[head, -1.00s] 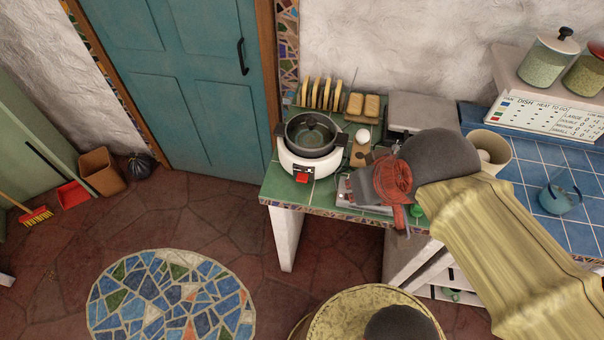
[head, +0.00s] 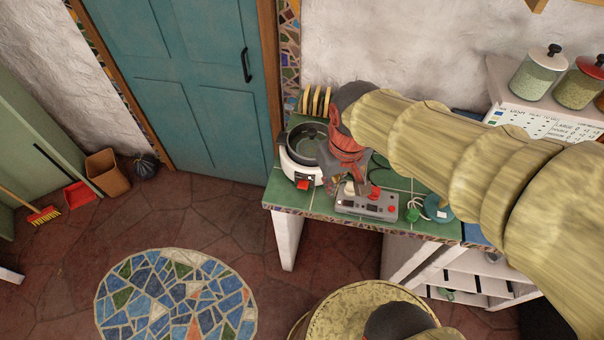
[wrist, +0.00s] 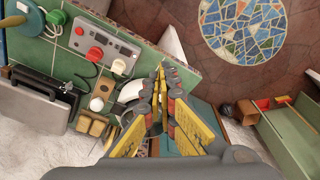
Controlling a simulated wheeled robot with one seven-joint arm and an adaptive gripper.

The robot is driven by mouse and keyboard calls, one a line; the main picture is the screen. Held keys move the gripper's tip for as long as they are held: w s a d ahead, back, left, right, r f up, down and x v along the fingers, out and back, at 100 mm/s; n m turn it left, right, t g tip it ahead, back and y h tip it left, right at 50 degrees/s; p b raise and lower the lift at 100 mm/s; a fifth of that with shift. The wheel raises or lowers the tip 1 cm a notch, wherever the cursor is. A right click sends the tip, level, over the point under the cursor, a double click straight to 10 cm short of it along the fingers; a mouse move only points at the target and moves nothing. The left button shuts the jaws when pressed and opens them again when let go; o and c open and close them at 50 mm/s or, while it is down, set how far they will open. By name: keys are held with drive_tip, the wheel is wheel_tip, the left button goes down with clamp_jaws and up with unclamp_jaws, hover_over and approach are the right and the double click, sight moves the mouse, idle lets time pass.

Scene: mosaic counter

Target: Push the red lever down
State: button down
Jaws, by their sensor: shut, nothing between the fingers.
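The red lever (head: 304,184) sits low on the front of a round white cooker (head: 298,168), near the left front of the green-tiled counter. A dark pot (head: 303,145) sits in the cooker. My gripper (head: 347,160) is over the cooker's right side in the head view, to the right of and above the lever, and covers part of the pot. In the wrist view the fingers of my gripper (wrist: 160,70) are together and empty. They hide most of the cooker (wrist: 131,92) there, and I cannot make out the lever in that view.
A grey box (head: 368,203) with red and white knobs stands right of the cooker. Green (head: 411,214) and blue (head: 438,208) items stand farther right. Toast slices (head: 316,100) stand in a rack behind the cooker. The floor before the counter is open, with a mosaic rug (head: 175,300).

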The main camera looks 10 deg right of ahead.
sight(302, 185)
drive_tip(key=w+a+f+n+g+p, duration=0.1)
drive_tip(key=w+f+n, duration=0.2)
drive_tip(key=w+n, duration=0.2)
drive_tip(key=w+a+f+n+p, duration=0.2)
drive_tip(key=w+n, duration=0.4)
drive_tip(key=w, duration=0.4)
drive_tip(key=shift+w+a+f+g, duration=0.2)
drive_tip(key=shift+f+g, duration=0.2)
wheel_tip(302, 185, down, 14)
